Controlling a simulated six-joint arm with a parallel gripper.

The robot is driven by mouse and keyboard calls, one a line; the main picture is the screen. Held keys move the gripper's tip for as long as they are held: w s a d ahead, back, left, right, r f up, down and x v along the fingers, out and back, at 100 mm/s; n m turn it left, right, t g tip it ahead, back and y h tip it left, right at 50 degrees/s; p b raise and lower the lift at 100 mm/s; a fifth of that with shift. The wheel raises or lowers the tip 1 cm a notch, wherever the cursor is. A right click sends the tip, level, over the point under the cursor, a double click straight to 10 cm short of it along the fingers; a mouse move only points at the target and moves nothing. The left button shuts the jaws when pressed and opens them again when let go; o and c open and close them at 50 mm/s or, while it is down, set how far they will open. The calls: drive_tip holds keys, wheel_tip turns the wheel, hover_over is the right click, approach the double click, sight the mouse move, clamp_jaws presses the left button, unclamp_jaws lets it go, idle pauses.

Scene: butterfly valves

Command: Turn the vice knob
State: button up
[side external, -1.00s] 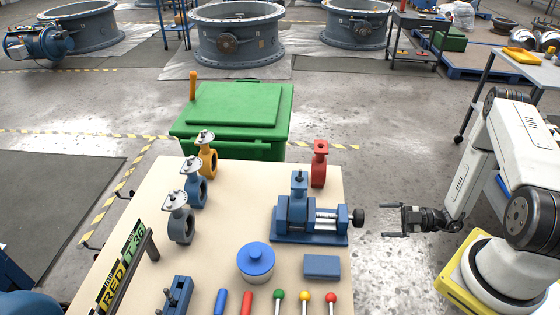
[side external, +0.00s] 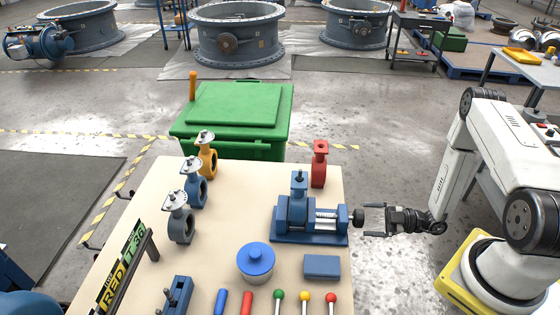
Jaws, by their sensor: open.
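The blue vice (side external: 310,238) sits at the right edge of the pale table and clamps a blue valve body (side external: 299,197). The dark round vice knob (side external: 358,218) sticks out from the vice's right side, past the table edge. My gripper (side external: 366,219) points left at the knob, with its two fingers level with it. The fingers are open, one on the far side and one on the near side of the knob. I cannot tell whether either finger touches it.
A red valve body (side external: 319,165) stands behind the vice. A blue block (side external: 322,267) and a blue-lidded tub (side external: 256,262) are in front of it. Grey, blue and yellow valves (side external: 180,218) stand at the left. The floor right of the table is clear around my gripper.

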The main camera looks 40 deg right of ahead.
sight(355, 218)
drive_tip(key=shift+x, duration=1.45)
drive_tip(key=c, duration=1.1)
